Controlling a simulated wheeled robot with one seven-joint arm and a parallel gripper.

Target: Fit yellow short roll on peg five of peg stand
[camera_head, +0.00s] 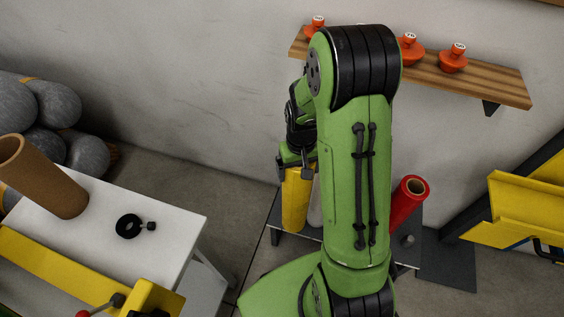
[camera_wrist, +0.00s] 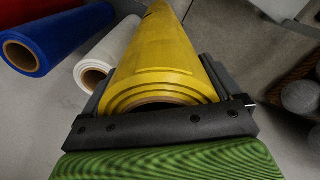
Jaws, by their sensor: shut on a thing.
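A yellow roll (camera_head: 295,200) is upright or nearly so under my gripper (camera_head: 298,168), at the left end of a low grey stand (camera_head: 420,252). In the wrist view the yellow roll (camera_wrist: 160,60) lies between the two dark fingers of my gripper (camera_wrist: 165,100), which is shut on it. A red roll (camera_head: 408,203) stands at the stand's right side, leaning in the picture. A white roll shows beside the yellow one in the wrist view (camera_wrist: 98,68), with a blue roll (camera_wrist: 45,40) beyond it. My arm hides the stand's middle, and I cannot tell whether the yellow roll is around a peg.
A wooden wall shelf (camera_head: 490,83) holds several orange weights. A white table (camera_head: 165,250) at the left carries a brown tube (camera_head: 45,178) and a black ring-shaped part (camera_head: 130,226). A yellow frame (camera_head: 525,215) stands at the right. Grey rounded cylinders (camera_head: 45,125) are stacked at far left.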

